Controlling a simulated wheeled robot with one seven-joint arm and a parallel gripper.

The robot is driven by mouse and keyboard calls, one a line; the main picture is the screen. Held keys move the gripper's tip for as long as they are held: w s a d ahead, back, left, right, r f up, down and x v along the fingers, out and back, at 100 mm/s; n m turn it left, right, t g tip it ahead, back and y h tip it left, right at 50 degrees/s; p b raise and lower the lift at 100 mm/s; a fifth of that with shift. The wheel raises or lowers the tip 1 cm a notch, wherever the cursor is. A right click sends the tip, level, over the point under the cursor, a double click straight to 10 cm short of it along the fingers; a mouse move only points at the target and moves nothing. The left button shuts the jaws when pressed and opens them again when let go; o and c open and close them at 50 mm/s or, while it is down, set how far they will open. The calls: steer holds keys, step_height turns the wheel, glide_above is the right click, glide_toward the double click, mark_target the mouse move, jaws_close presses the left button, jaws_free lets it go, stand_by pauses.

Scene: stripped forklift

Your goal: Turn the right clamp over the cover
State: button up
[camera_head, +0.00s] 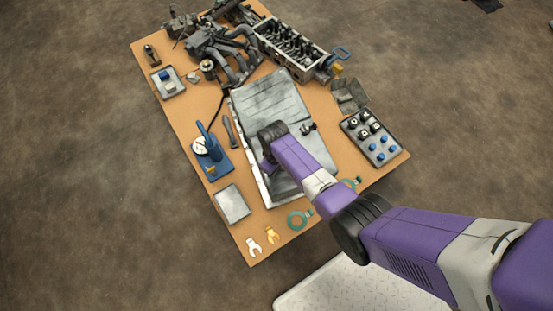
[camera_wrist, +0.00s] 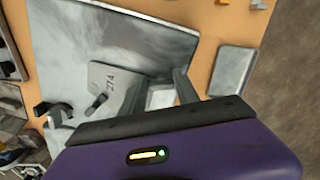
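The large grey cover (camera_head: 270,100) lies near the middle of the table, and its grey surface also fills the upper middle of the wrist view (camera_wrist: 125,42). A small dark clamp-like fitting (camera_head: 307,128) sits by its right side; a dark fitting (camera_wrist: 42,108) shows at left in the wrist view. My gripper hangs over the near part of the cover, hidden behind my wrist in the head view. In the wrist view my gripper (camera_wrist: 160,88) has its fingers apart, with a pale surface between them. A grey piece marked 274 (camera_wrist: 108,82) lies beside the left finger. Contact cannot be told.
A blue gauge stand (camera_head: 212,160) and a grey plate (camera_head: 232,203) lie left of the cover. A tray of knobs (camera_head: 371,137) stands right, and an engine block (camera_head: 290,45) at the back.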

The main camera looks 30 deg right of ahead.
steer(key=o, duration=0.4)
steer(key=shift+w+a+r+t, duration=0.15)
steer(key=shift+w+a, duration=0.05)
steer(key=shift+w, duration=0.25)
steer(key=shift+w+a+r+t, duration=0.1)
steer(key=shift+w+a+t, duration=0.1)
steer(key=shift+w, duration=0.2)
steer(key=shift+s+f, duration=0.15)
steer(key=shift+s, duration=0.35)
steer(key=r+p, duration=0.2)
steer(key=p, duration=0.1)
steer(key=shift+d+r, duration=0.2)
steer(key=shift+r, duration=0.15)
steer(key=shift+s+d+r+p, duration=0.1)
steer(key=shift+s+r+p, duration=0.05)
steer(key=shift+r+p, duration=0.65)
steer(key=shift+s+r+p, duration=0.15)
steer(key=shift+r+p, duration=0.95)
steer(key=shift+s+r+p, duration=0.1)
steer(key=shift+r+p, duration=1)
steer(key=shift+w+r+p, duration=0.1)
steer(key=shift+r+p, duration=1.4)
steer(key=shift+r, duration=2.4)
